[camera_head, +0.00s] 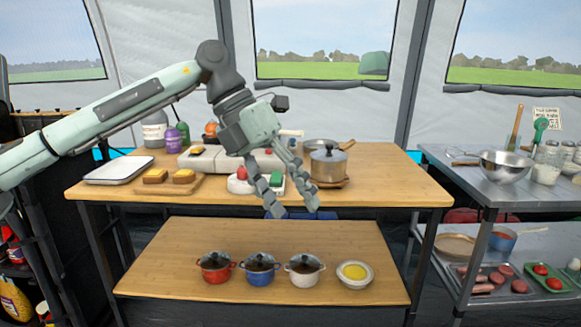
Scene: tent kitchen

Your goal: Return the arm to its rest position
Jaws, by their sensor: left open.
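My left arm (120,108) comes in from the left, bends at a dark elbow high over the table, and points its gripper (292,213) downward. The left gripper is open, with its two fingers apart and nothing between them. Its fingertips show in front of the front edge of the upper wooden table (393,185). They appear above the lower wooden table (200,238). My right gripper is not in view.
A metal shelf (460,172) stands at right.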

